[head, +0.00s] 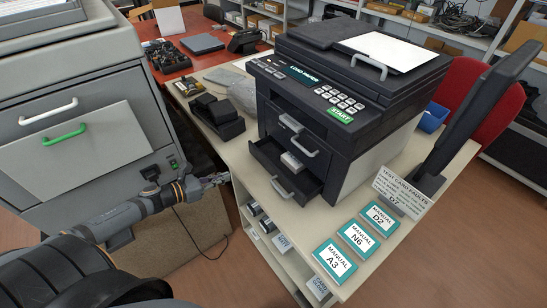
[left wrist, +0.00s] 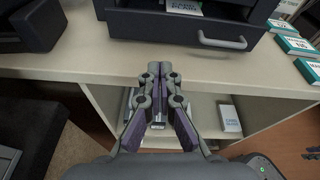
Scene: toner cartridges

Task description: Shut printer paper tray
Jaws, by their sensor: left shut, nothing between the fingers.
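The dark printer (head: 350,100) stands on the pale desk. Its display reads "LOAD PAPER". Its lower paper tray (head: 312,187) is pulled out at the front, with a small white stack (head: 291,160) inside and a grey bar handle (head: 282,189) on its face. In the left wrist view the tray front (left wrist: 165,25) and its handle (left wrist: 222,42) are at the top. My left gripper (head: 222,178) is shut and empty, left of the tray and apart from it. In the left wrist view its fingertips (left wrist: 160,70) are together before the desk edge. My right gripper is out of view.
A black box-like device (head: 217,117) stands left of the printer on the desk (head: 240,155). Manual cards (head: 333,260) and a sign (head: 402,190) are at the right. A grey cabinet (head: 80,110) stands at the left. Open shelves are under the desk.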

